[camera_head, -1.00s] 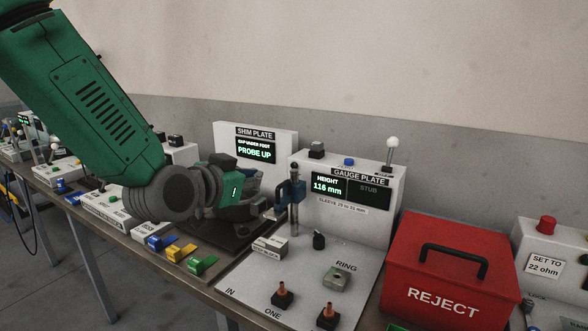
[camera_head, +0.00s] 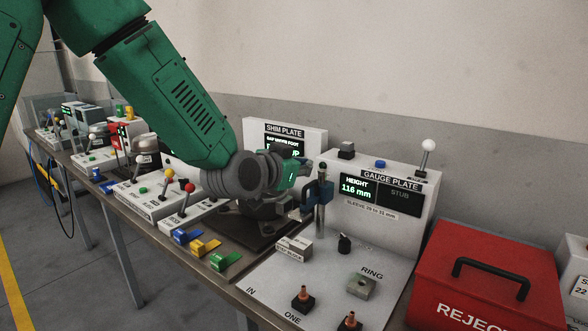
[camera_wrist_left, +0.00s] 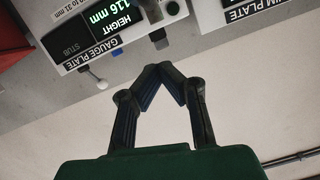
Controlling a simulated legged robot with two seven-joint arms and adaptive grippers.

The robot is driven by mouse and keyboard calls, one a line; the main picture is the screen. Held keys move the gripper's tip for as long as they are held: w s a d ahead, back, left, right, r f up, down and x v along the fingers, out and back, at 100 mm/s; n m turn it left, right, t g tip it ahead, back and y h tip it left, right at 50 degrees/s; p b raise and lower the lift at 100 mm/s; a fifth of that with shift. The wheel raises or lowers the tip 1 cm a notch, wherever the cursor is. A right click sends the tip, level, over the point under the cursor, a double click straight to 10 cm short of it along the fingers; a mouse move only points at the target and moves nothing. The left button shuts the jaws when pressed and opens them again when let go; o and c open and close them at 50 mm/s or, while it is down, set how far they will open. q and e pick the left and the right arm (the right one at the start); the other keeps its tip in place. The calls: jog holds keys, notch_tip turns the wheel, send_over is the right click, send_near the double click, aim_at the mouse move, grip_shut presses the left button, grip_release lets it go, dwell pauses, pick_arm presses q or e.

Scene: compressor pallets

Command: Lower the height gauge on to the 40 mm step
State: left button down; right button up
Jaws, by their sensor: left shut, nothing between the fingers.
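My right gripper is not in view.
A shim plate housing (camera_head: 285,140) stands behind my wrist. A red REJECT box (camera_head: 485,275) is at the right. A ring (camera_head: 361,286) and orange-topped pegs (camera_head: 303,297) are on the plate. Blue, yellow and green tabs (camera_head: 205,246) lie at the bench's front edge.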

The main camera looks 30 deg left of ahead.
aim_at(312, 194)
pick_arm(q)
jog(key=w+f, duration=0.3)
jog(key=shift+w+a+f+b, duration=0.15)
jog(key=shift+w+f+b, duration=0.15)
jog(key=shift+w, duration=0.1)
jog(key=shift+a+f, duration=0.2)
jog(key=shift+f, duration=0.45)
